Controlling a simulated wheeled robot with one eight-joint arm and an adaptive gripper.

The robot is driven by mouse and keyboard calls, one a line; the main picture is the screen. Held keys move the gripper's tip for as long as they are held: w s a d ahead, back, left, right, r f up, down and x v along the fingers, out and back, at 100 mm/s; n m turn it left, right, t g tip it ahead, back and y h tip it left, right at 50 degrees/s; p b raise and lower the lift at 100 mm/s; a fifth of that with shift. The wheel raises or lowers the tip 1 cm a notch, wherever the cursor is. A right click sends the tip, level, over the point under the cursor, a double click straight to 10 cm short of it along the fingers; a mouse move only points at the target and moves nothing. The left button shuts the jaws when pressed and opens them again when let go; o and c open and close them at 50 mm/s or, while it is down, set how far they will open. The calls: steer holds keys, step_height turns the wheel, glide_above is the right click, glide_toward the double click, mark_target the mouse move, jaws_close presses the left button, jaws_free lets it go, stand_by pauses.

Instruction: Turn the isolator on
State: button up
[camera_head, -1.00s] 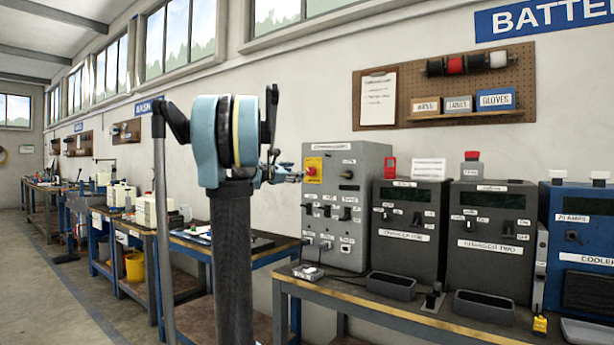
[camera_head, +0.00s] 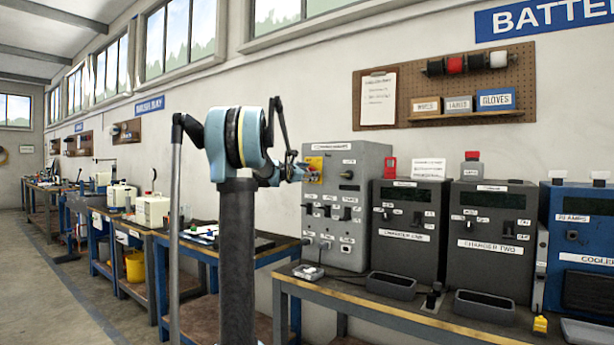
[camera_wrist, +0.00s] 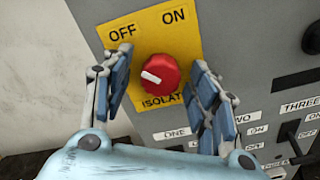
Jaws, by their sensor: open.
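The isolator is a red rotary knob (camera_wrist: 159,74) on a yellow plate (camera_wrist: 187,38) marked OFF at upper left and ON at upper right. The knob's white pointer line angles to the upper left, on the OFF side. My gripper (camera_wrist: 160,82) is open, with one blue-padded finger on each side of the knob and a gap visible to both. In the head view my gripper (camera_head: 300,170) is at the yellow plate (camera_head: 313,176) on the grey distribution box (camera_head: 374,165), and it mostly hides the knob there.
Below the isolator are several black switches (camera_head: 326,211) with labels. Two grey chargers, charger one (camera_head: 405,260) and charger two (camera_head: 490,262), stand to the right on the bench (camera_head: 440,330). A blue cooler (camera_head: 580,215) stands beyond them.

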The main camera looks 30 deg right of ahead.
steer(key=shift+c, duration=0.6)
steer(key=c, duration=0.9)
steer(key=shift+c, duration=0.2)
steer(key=shift+m, duration=0.3)
steer(key=shift+s+f+m, duration=0.1)
steer(key=shift+f+m, duration=0.05)
steer(key=shift+m, duration=8.55)
